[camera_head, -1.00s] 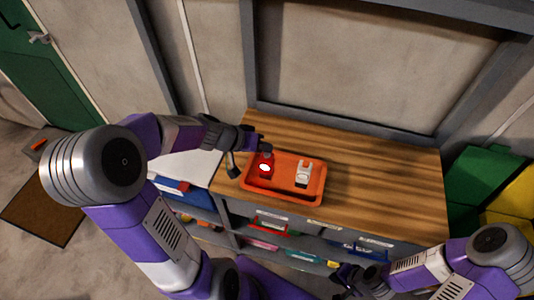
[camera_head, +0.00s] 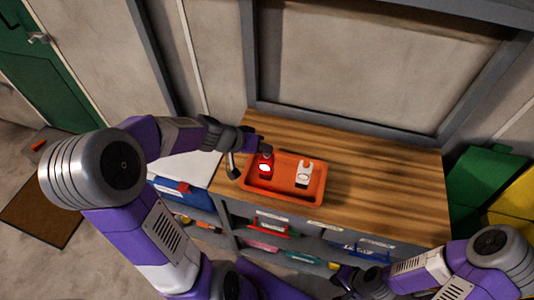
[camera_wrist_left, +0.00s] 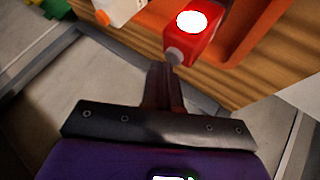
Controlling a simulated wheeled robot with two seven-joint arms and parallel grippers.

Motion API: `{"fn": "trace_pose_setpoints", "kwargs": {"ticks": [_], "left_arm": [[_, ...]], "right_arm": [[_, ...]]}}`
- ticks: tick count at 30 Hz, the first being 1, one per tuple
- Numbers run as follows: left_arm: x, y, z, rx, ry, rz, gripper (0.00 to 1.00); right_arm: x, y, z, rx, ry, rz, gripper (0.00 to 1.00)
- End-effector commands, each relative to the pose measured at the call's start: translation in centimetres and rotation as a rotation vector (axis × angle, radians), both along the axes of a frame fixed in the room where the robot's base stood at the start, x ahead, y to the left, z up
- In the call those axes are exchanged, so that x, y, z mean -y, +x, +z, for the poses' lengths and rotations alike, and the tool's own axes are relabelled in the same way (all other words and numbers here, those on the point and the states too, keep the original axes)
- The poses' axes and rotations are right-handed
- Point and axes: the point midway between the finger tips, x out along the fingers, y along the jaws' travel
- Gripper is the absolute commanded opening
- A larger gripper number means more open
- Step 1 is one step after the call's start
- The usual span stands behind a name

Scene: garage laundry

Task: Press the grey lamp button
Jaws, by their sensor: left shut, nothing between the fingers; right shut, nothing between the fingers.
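A red lamp box (camera_head: 265,158) with a bright white round face stands in the left part of an orange tray (camera_head: 283,197). In the left wrist view the red box (camera_wrist_left: 205,48) shows a small round grey button (camera_wrist_left: 174,56) on its side facing my gripper. My left gripper (camera_head: 262,149) is shut and empty at the far side of the box. In the left wrist view its fingertips (camera_wrist_left: 160,68) are right at the grey button; I cannot tell whether they touch it. My right gripper (camera_head: 342,283) is shut and empty, low in front of the bench.
A white box (camera_head: 304,174) stands in the same tray, right of the red one. The tray is on a wooden bench (camera_head: 390,180) with clear room to the right. Shelves with bins (camera_head: 270,228) are below, and green and yellow bins (camera_head: 480,180) stand at the right.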

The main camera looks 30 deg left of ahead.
Motion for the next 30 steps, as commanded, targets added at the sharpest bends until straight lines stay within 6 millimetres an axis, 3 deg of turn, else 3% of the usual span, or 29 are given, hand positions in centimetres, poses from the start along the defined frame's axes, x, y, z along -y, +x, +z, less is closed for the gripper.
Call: {"fn": "trace_pose_setpoints", "kwargs": {"ticks": [10, 21, 30], "left_arm": [[0.0, 0.0, -0.1, 0.0, 0.0, 0.0, 0.0], [0.0, 0.0, 1.6, 0.001, 0.0, 0.001, 0.0], [0.0, 0.0, 1.6, 0.0, 0.0, 0.0, 0.0]], "right_arm": [[0.0, 0.0, -0.2, 0.0, 0.0, 0.0, 0.0], [0.0, 0.0, 0.9, 0.0, 0.0, 0.0, 0.0], [0.0, 0.0, 0.8, 0.0, 0.0, 0.0, 0.0]]}}
